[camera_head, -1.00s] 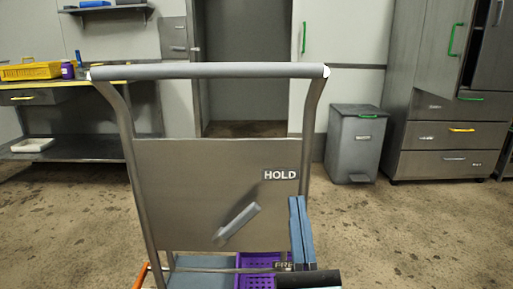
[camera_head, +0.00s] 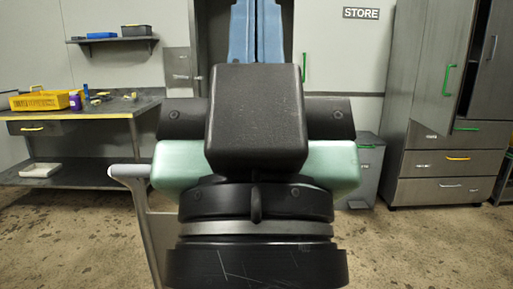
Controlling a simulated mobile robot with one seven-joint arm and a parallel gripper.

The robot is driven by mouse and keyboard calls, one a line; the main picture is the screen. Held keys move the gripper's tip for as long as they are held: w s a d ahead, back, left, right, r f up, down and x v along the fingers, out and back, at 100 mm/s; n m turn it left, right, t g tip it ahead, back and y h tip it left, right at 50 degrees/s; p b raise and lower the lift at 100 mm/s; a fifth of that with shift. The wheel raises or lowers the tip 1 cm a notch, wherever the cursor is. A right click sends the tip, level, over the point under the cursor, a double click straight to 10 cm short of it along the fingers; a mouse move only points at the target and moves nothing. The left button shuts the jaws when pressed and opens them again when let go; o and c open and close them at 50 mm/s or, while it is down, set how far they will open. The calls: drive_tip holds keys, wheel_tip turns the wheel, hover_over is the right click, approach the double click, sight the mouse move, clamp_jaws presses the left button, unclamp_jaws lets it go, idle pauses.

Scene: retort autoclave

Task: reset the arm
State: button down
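My gripper (camera_head: 256,32) stands upright in the middle of the picture, close to the camera. Its two blue fingers point up and run out of the top edge, so the tips are cut off. The fingers lie close side by side, with nothing seen between them. My black wrist and pale green arm parts fill the centre below them.
A steel table (camera_head: 95,114) with a yellow crate (camera_head: 40,101) stands at the left. Steel cabinets (camera_head: 440,163) and a grey bin (camera_head: 368,160) stand right. Floor beside them is clear.

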wheel_tip(320, 180, up, 30)
drive_tip(key=p, duration=2.8)
drive_tip(key=shift+r, duration=0.15)
